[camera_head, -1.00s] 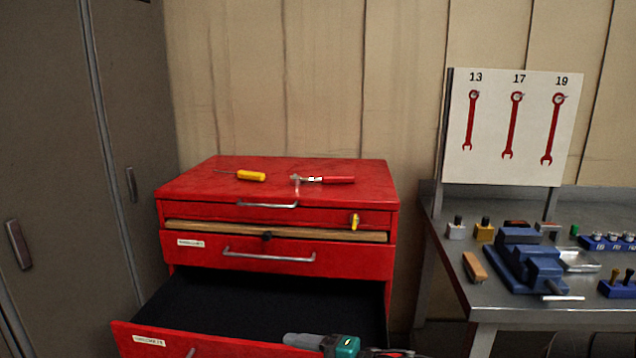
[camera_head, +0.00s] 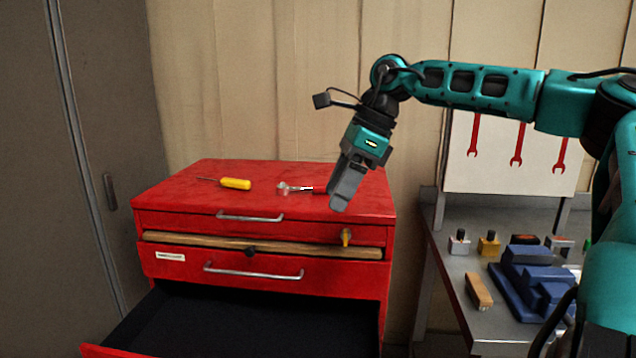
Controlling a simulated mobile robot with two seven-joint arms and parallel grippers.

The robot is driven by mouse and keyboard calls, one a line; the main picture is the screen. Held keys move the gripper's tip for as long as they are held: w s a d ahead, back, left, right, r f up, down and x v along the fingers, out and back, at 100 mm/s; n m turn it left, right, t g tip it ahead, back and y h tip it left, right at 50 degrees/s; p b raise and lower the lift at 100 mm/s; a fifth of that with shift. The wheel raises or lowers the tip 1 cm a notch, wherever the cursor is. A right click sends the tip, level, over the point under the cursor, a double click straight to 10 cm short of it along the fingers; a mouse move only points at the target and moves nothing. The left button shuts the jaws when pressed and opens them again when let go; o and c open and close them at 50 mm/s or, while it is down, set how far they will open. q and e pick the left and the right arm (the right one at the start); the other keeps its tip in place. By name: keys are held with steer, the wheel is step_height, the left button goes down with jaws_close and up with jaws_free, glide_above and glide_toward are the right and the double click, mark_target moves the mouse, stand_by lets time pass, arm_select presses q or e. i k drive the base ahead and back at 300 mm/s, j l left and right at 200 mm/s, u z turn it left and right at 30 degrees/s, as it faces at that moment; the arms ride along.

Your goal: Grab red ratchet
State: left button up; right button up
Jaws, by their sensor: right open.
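The red ratchet (camera_head: 318,191) lies on top of the red tool cabinet (camera_head: 180,190), its metal head to the left. My right gripper (camera_head: 338,203) points down at the cabinet top and covers the right end of the ratchet's handle. It is open; its fingers overlap in this view, and I cannot tell whether they touch the handle. My left gripper is not in view.
A yellow screwdriver (camera_head: 235,184) lies left of the ratchet. The cabinet's lower drawer (camera_head: 230,325) stands open and looks empty. A metal workbench (camera_head: 465,300) with a blue vise (camera_head: 530,280) stands at the right, below a wrench board (camera_head: 500,160).

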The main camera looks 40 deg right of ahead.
mark_target(282, 189)
steer(key=i+l, duration=0.25)
steer(key=l, duration=0.15)
steer(key=i+l, duration=0.55)
steer(key=l, duration=0.3)
